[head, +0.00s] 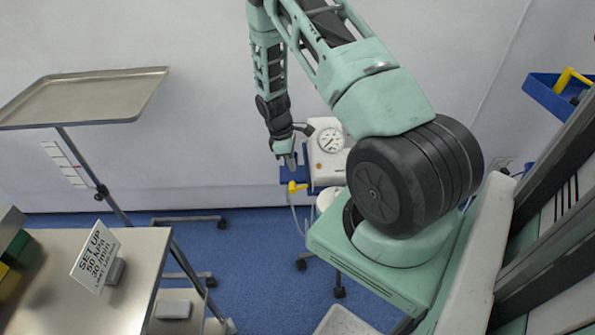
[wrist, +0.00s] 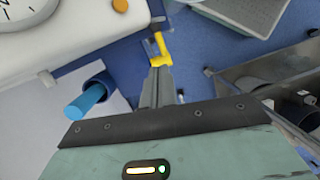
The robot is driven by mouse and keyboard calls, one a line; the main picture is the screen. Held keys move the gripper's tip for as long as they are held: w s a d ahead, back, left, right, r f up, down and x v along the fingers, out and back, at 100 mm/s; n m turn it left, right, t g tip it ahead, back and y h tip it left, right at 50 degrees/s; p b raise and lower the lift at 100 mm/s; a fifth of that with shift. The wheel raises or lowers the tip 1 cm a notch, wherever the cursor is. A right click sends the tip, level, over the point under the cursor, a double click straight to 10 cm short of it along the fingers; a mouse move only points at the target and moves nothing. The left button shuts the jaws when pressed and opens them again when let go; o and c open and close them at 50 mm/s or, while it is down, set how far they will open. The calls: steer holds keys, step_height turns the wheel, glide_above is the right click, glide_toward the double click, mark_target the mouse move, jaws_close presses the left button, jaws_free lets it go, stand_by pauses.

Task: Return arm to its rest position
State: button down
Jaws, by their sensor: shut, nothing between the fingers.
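My gripper (head: 290,162) hangs from my green and black arm, fingers pointing down, in the middle of the head view. It is beside a white device with a round gauge (head: 331,143), in front of a blue holder (head: 322,180). Its fingers are shut with nothing between them. In the wrist view the closed grey fingers (wrist: 159,76) end close to a yellow piece (wrist: 162,47) on the blue holder. I cannot tell whether they touch it. The yellow piece also shows just below the gripper in the head view (head: 297,187).
An empty metal tray on a stand (head: 85,97) is at the left. A steel table (head: 140,262) with a set-up sign (head: 95,252) stands at the lower left. A blue tray (head: 550,97) is at the far right. A blue tube end (wrist: 85,103) shows in the wrist view.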

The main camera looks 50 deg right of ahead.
steer(key=v, duration=0.7)
steer(key=shift+b, duration=0.35)
steer(key=shift+s+r, duration=0.1)
steer(key=shift+s, duration=0.05)
steer(key=a+r+t, duration=0.1)
steer(key=a+r, duration=0.5)
steer(key=a, duration=0.6)
steer(key=a+r+t, duration=0.1)
steer(key=a+r, duration=0.6)
steer(key=a, duration=0.5)
steer(key=s+a+r, duration=0.4)
steer(key=s+a, duration=0.4)
steer(key=s, duration=0.2)
steer(key=s+a+r+n+y, duration=0.1)
steer(key=s+a+r, duration=0.3)
steer(key=s+a, duration=0.3)
steer(key=s, duration=0.3)
steer(key=shift+s+a+t, duration=0.3)
steer(key=shift+a+t, duration=0.1)
steer(key=shift+d, duration=0.1)
